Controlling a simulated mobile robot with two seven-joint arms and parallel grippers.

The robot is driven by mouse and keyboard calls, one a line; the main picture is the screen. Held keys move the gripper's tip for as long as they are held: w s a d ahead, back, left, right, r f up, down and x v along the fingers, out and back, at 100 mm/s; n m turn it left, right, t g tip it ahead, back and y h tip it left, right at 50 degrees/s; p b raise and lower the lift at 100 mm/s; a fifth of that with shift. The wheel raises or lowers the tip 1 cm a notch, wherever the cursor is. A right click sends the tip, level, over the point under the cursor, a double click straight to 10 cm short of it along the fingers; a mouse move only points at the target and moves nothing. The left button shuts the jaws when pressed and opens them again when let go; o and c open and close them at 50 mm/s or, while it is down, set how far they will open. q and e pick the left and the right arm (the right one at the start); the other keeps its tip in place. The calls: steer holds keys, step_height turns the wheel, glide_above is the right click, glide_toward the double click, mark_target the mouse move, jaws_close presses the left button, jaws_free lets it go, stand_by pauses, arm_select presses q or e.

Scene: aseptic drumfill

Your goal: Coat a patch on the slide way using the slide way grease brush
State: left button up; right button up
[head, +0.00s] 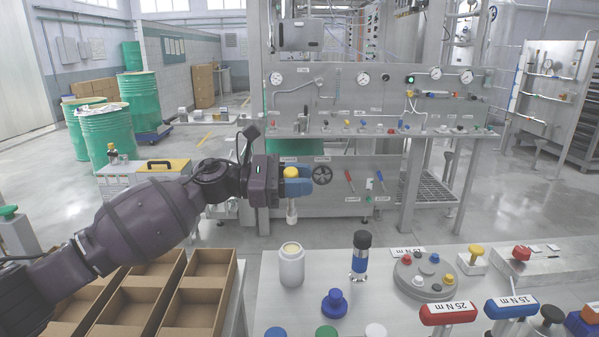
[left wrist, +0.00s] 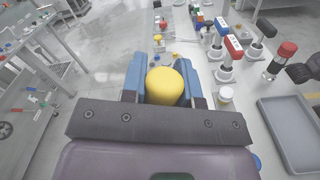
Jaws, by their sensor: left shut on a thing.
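My left gripper (head: 297,181), with blue fingers, is shut on a yellow-topped tool (head: 291,172) with a pale lower part hanging down between and below the fingers. It may be the grease brush; no label on it is readable. In the left wrist view its yellow top (left wrist: 165,87) sits between both fingers (left wrist: 165,80). It is held in the air above and behind the bench's near-left part. A white open jar (head: 291,266) stands on the bench below it. I cannot tell which surface is the slide way; a grey metal block (head: 545,266) lies at the right.
On the pale bench stand a black-and-blue cylinder (head: 360,256), a blue knob (head: 334,302), a round grey holder (head: 425,276) with coloured knobs, and red (head: 449,313) and blue (head: 511,307) torque handles. Cardboard compartments (head: 160,295) lie left. A grey tray (left wrist: 290,130) shows in the wrist view.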

arm_select(q)
step_height(320, 180, down, 6)
steer(key=shift+s+r+b, duration=0.1)
steer(key=shift+b, duration=0.55)
stand_by(0.3)
stand_by(0.6)
steer(key=shift+f, duration=0.45)
steer(key=shift+f, duration=0.25)
stand_by(0.9)
